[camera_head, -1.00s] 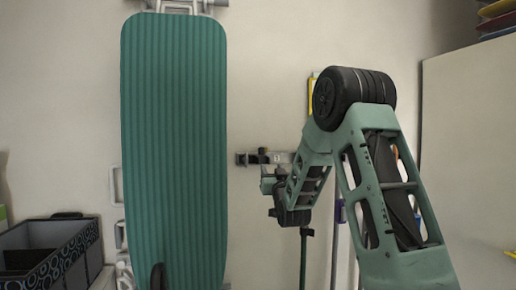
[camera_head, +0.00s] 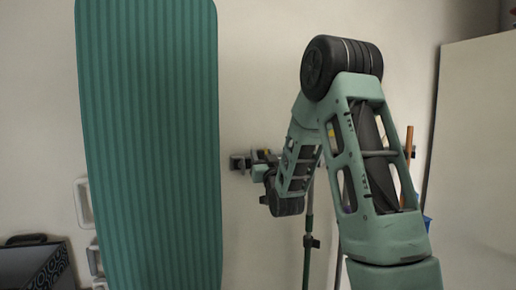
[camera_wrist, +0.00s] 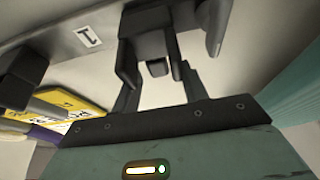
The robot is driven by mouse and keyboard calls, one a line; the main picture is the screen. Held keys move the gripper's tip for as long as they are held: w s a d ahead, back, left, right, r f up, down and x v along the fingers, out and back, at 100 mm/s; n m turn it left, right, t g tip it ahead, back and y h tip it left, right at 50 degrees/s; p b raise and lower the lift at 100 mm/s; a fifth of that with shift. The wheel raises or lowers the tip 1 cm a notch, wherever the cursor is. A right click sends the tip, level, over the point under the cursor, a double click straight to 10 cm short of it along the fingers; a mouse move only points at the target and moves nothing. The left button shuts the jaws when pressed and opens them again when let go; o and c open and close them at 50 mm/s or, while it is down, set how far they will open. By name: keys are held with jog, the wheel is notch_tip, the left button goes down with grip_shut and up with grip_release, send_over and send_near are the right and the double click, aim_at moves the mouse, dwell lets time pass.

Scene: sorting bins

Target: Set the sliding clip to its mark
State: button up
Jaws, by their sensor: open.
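The wall rail is a pale bar with dark holders; part of it (camera_head: 238,162) shows in the head view behind my forearm. In the wrist view the rail (camera_wrist: 62,50) crosses the top, bearing a white label marked 1 (camera_wrist: 89,37). A dark clip-like holder (camera_wrist: 148,42) with prongs hangs from it, just beyond my gripper. My gripper (camera_wrist: 158,88) is open, its dark fingers apart below this holder. A small dark block (camera_wrist: 157,69) shows between the fingers. I cannot tell whether the fingers touch the holder.
A tall green ironing board (camera_head: 150,150) stands left of my arm. A dark crate (camera_head: 35,265) is at the lower left and a pale cabinet (camera_head: 475,150) at the right. A green pole (camera_head: 308,225) hangs below the rail. Yellow items (camera_wrist: 75,106) sit left in the wrist view.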

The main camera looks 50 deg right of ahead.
jog(key=shift+w+d+r, duration=0.15)
jog(key=shift+w, duration=0.1)
grip_shut()
jog(key=shift+s+d+f+b, duration=0.2)
jog(key=shift+s+d+b, duration=0.45)
jog(key=shift+d+b, duration=0.45)
jog(key=shift+s+r, duration=0.1)
jog(key=shift+r, duration=0.1)
grip_release()
